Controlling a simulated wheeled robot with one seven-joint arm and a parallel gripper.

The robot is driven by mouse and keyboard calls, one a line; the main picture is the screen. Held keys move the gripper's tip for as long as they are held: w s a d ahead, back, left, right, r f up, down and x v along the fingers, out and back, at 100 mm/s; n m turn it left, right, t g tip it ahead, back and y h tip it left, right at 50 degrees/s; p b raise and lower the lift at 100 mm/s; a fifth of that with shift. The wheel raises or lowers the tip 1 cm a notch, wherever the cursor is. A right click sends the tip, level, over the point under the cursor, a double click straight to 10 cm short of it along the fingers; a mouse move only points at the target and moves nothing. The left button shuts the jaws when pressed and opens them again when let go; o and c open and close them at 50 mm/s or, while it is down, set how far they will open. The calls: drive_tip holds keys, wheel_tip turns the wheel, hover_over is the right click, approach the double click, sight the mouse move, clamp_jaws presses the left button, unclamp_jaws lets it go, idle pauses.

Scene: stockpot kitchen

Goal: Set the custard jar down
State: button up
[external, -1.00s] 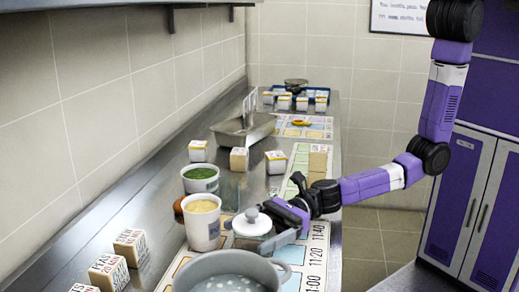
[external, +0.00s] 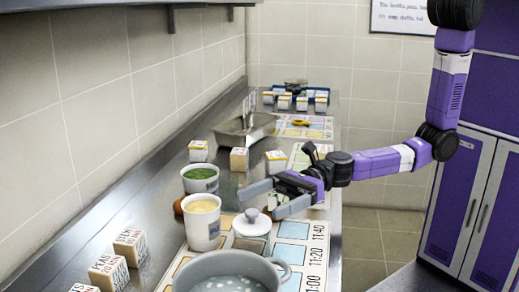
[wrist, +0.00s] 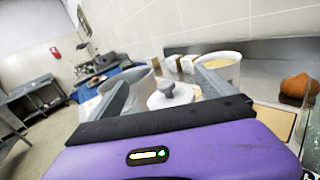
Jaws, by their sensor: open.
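A lidded jar with a white knobbed lid (external: 251,226), which I take to be the custard jar, stands upright on the printed mat, between a white tub of yellow food (external: 203,232) and the grey pot (external: 228,264). My gripper (external: 273,198) is open and empty, above and behind the jar in the external view, apart from it. In the wrist view the jar's lid (wrist: 172,95) shows between the two spread fingers (wrist: 163,88). Much of the jar's body is hidden there by my gripper.
A tub of green food (external: 200,182) stands behind the yellow one. A brown round thing (external: 179,206) sits beside the tubs. Small labelled boxes (external: 130,247) line the wall side. A metal tray (external: 240,138) lies farther back. The mat's right side (external: 314,250) is clear.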

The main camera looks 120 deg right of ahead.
drive_tip(key=s+a+m, duration=0.2)
drive_tip(key=s+m, duration=0.6)
drive_tip(key=s, duration=0.3)
drive_tip(key=s+a+m, duration=0.2)
drive_tip(key=s+m, duration=0.6)
drive_tip(key=s, duration=0.3)
drive_tip(key=s+a+r+m+g+h, duration=0.1)
drive_tip(key=s+r+m, duration=0.3)
drive_tip(key=s+m, duration=0.4)
drive_tip(key=s+a+r+m+g+h, duration=0.1)
drive_tip(key=s+a+r+m+g, duration=0.1)
drive_tip(key=s+m, duration=0.6)
drive_tip(key=r+m, duration=0.1)
drive_tip(key=m, duration=0.3)
drive_tip(key=shift+s+r, duration=0.35)
drive_tip(key=shift+s, duration=0.05)
